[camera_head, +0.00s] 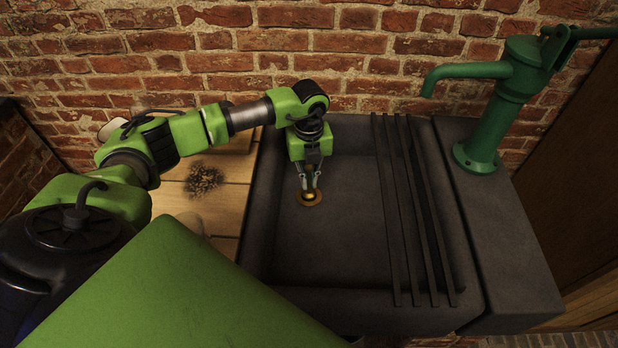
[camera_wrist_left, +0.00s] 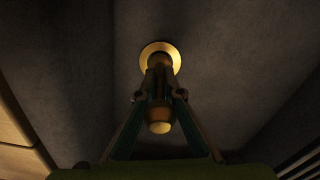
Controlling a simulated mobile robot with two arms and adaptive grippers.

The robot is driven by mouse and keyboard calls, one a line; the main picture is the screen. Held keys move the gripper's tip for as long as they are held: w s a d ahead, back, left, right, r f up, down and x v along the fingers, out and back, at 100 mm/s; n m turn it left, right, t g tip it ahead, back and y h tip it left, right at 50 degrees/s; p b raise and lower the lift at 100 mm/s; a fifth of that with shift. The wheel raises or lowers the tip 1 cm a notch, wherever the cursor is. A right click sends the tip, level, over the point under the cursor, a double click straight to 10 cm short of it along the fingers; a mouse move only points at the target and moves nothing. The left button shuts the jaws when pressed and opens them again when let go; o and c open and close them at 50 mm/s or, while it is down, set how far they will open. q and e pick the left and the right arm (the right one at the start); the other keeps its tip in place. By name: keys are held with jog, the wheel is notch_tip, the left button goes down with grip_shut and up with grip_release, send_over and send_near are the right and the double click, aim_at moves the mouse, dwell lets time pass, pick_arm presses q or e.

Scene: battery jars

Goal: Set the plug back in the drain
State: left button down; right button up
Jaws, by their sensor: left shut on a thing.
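The brass drain ring (camera_head: 312,203) lies in the floor of the dark stone sink (camera_head: 352,222), towards its left side; it also shows in the left wrist view (camera_wrist_left: 173,54). My left gripper (camera_head: 309,187) points down over the ring and is shut on the plug (camera_head: 308,196). In the left wrist view, the plug's brass knob (camera_wrist_left: 159,127) shows between the fingers, and its far end overlaps the ring. The fingers hide part of the plug. I cannot tell whether it is seated in the drain or just above it. My right gripper is not in view.
Several dark bars (camera_head: 410,215) span the sink's right side. A green hand pump (camera_head: 492,115) stands on the right ledge. A wooden counter (camera_head: 222,205) with a dark gritty pile (camera_head: 204,180) lies to the left. A brick wall (camera_head: 350,50) closes the back.

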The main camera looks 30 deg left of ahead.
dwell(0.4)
pick_arm(q)
jog(key=c, duration=2.1)
grip_release()
